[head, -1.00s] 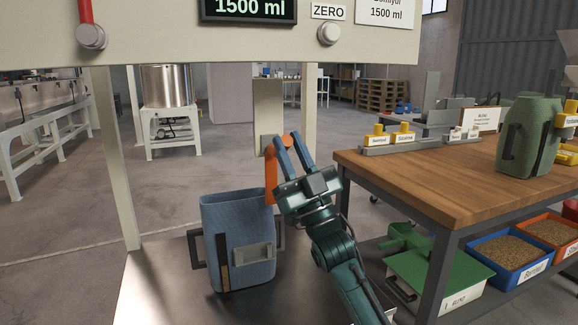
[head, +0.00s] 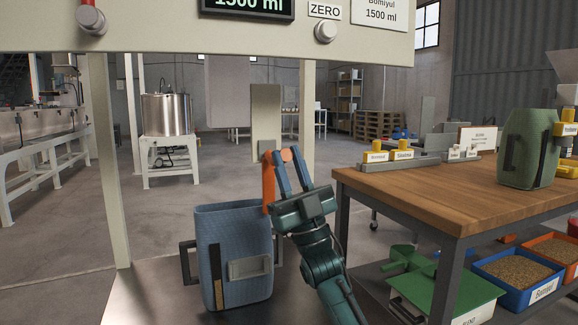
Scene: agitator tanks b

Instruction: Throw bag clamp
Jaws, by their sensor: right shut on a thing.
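The fingers hide part of that end. The blue bag (head: 228,225) with dark side handles stands upright and open-topped on the metal platform (head: 150,290), left of my right arm. My left gripper is out of view.
A pale frame with a display (head: 248,5) and ZERO button (head: 325,31) spans overhead. A wooden table (head: 450,195) stands close on the right, carrying a green bag (head: 527,150) and labelled yellow-topped blocks. Bins and a green-lidded box (head: 440,285) sit below.

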